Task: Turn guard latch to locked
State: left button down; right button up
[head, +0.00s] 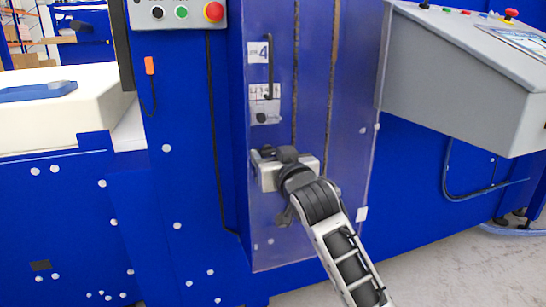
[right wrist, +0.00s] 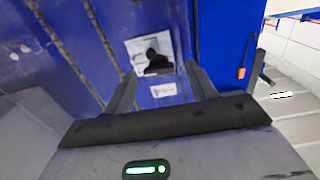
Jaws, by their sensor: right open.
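My right gripper (head: 268,155) is just below the latch plate in the head view. Its two dark fingers (right wrist: 160,80) are apart with nothing between them, and I see no contact with the latch. The latch's exact angle is hard to read. My left gripper is not in view.
A black handle (head: 269,68) and a small label are above the latch. A control box with a red button (head: 213,12) is at the top left. A grey console (head: 470,75) juts out at the right. A cream foam block (head: 60,110) lies at the left.

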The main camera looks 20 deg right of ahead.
jog(key=c, duration=1)
